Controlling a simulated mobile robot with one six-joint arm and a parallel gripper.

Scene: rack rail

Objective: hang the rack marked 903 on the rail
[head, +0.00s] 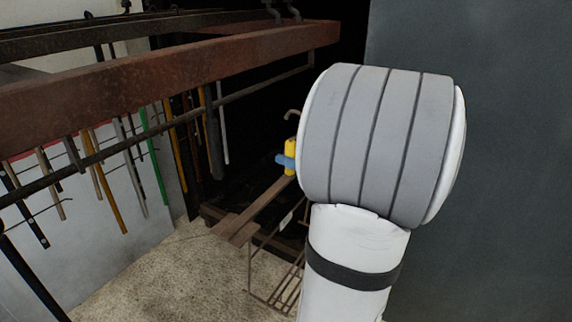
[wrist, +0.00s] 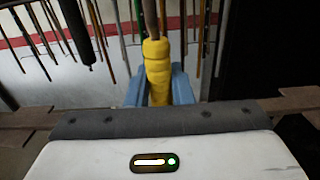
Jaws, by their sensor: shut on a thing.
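My gripper (head: 287,161) has blue fingers and is shut on the yellow grip of a rack (head: 291,150). In the wrist view the blue fingers (wrist: 160,90) stand on both sides of the yellow grip (wrist: 158,72). The held rack has a curved hook above the grip, brown flat bars and a wire frame below. A small pale tag (head: 287,220) shows on it, but its number is unreadable. A thin dark rail (head: 235,94) runs under the rusty beam, to the upper left of the held rack's hook. The hook looks apart from the rail. My arm hides part of the rack.
A thick rusty beam (head: 170,75) crosses the upper left. Several rods and tools, including a green one (head: 153,150), hang behind and below it. A grey wall (head: 510,170) fills the right. The speckled floor (head: 150,280) is clear at lower left.

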